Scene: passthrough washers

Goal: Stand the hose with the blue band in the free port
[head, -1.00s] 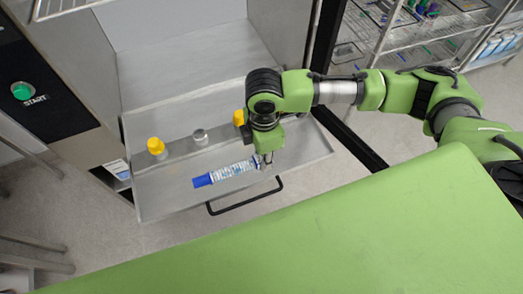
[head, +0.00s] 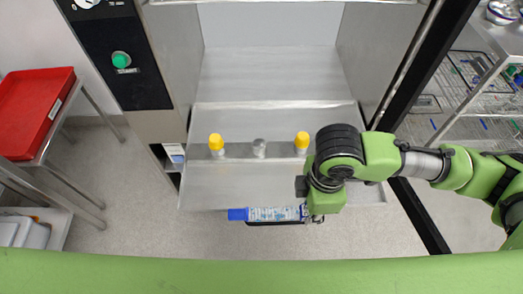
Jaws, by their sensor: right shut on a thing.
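The hose with the blue band (head: 270,214) is a pale cylinder with printed blue marks and a solid blue left end. It lies level across the head view, over the front edge and handle of the pulled-out metal shelf. My right gripper (head: 311,216) is shut on its right end; the fingertips are partly hidden by the wrist. The free port (head: 259,148) is a short bare grey stub on the shelf's cross bar. It stands between two ports with yellow caps, left (head: 215,143) and right (head: 302,141). The hose is apart from the port. My left gripper is not in view.
The metal shelf (head: 230,188) juts from the washer opening. A black-edged door (head: 418,215) stands open at the right, below my right arm. Wire racks (head: 470,85) stand at far right. A red tray (head: 35,112) is on a cart at left.

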